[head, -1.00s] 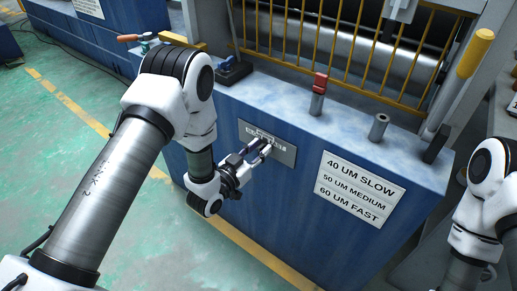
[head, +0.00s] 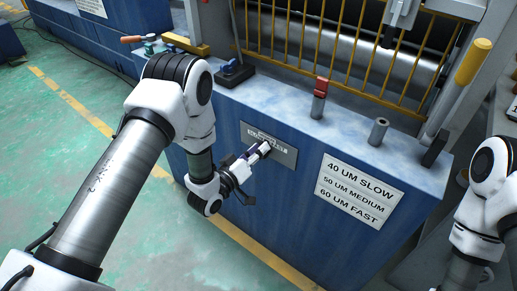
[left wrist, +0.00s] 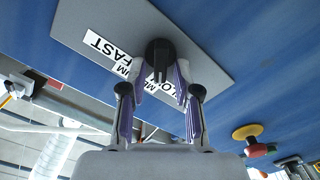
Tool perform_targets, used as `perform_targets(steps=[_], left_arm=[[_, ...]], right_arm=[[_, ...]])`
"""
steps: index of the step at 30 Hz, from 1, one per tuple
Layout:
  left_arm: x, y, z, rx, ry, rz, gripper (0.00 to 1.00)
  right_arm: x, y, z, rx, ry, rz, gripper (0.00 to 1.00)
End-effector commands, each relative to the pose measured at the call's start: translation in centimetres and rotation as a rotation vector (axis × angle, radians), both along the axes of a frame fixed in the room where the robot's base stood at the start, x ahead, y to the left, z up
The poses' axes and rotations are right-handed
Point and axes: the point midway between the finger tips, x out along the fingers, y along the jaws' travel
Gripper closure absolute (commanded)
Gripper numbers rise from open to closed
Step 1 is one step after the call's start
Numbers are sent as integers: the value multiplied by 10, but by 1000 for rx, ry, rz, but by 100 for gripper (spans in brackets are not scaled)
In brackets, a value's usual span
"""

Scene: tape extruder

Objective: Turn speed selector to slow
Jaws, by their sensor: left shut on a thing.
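The speed selector is a black knob (left wrist: 159,52) on a grey plate (left wrist: 205,48) fixed to the blue machine front. The plate also shows in the head view (head: 284,156). In the left wrist view my left gripper (left wrist: 160,76) has its two fingers on either side of the knob, shut on it. White labels on the plate read FAST and, partly hidden by the fingers, MEDIUM and SLOW. In the head view my left gripper (head: 262,150) covers the knob. I cannot tell which label the knob points to. My right gripper is out of view.
A white sign (head: 359,190) right of the plate lists 40 UM SLOW, 50 UM MEDIUM, 60 UM FAST. On the ledge above stand a red-topped post (head: 319,98), a grey post (head: 378,131) and a lever base (head: 235,72). A yellow guard rail (head: 340,58) stands behind.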

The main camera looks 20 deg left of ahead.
Motion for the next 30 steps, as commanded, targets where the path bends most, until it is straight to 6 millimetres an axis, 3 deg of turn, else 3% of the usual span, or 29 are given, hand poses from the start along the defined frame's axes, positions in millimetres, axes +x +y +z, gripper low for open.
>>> perform_targets(steps=[9,24,25,30], left_arm=[[0,1,-3,-119,48,0,100],[-1,1,-4,-138,56,0,100],[-1,1,-4,-138,56,0,62],[0,1,-3,-138,54,0,62]], right_arm=[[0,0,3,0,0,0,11],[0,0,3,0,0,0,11],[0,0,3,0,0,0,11],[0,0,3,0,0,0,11]])
